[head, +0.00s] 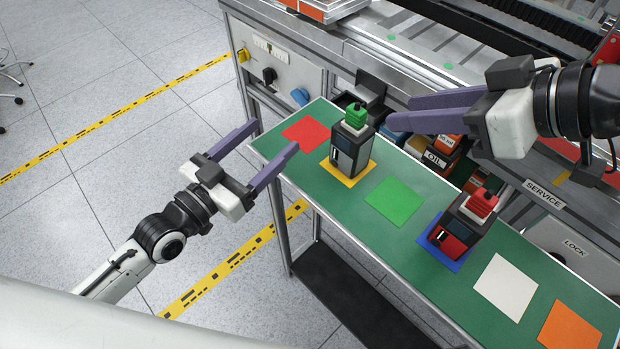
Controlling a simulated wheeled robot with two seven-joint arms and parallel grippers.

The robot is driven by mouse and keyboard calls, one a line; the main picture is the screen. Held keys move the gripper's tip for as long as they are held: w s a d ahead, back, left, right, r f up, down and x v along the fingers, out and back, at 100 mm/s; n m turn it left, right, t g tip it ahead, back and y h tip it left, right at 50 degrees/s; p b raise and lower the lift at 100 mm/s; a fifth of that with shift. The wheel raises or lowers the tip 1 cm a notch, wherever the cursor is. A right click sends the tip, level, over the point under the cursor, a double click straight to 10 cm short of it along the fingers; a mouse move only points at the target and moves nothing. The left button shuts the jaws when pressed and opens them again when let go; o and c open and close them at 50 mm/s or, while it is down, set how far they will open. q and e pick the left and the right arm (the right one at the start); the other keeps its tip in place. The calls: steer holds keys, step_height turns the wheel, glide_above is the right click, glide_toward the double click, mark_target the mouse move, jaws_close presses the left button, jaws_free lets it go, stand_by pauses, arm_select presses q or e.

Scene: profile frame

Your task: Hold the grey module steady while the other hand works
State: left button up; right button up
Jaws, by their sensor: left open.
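A dark grey and black module (347,150) with a green top stands upright on the yellow square of the green bench top. A second dark module (463,226) with a red top and red front stands on the blue square, further right. I cannot tell which one the task calls grey. My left gripper (275,135) is open and empty, left of the green-topped module, over the bench's left end near the red square. My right gripper (400,112) reaches in from the right; its fingers look apart, with tips just right of the green-topped module. I see nothing between them.
The green bench (312,180) also carries bare red (306,133), green (395,202), white (506,287) and orange (569,328) squares. Several bins, one marked OIL (437,160), sit behind it. A machine with a knobbed panel (272,70) stands at the back.

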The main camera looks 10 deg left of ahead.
arm_select(q)
steer(key=m+g+h, duration=0.1)
steer(key=m+h, duration=0.1)
glide_toward(341, 157)
steer(key=shift+w+d+r, duration=0.1)
steer(key=shift+w+d, duration=0.1)
steer(key=shift+w, duration=0.35)
steer(key=shift+w+d+r, duration=0.1)
steer(key=shift+w+d, duration=0.1)
steer(key=shift+w, duration=0.35)
steer(key=shift+d, duration=0.3)
steer(key=x, duration=1)
steer(key=shift+s+f, duration=0.1)
steer(key=shift+f, duration=0.1)
steer(key=c, duration=1.3)
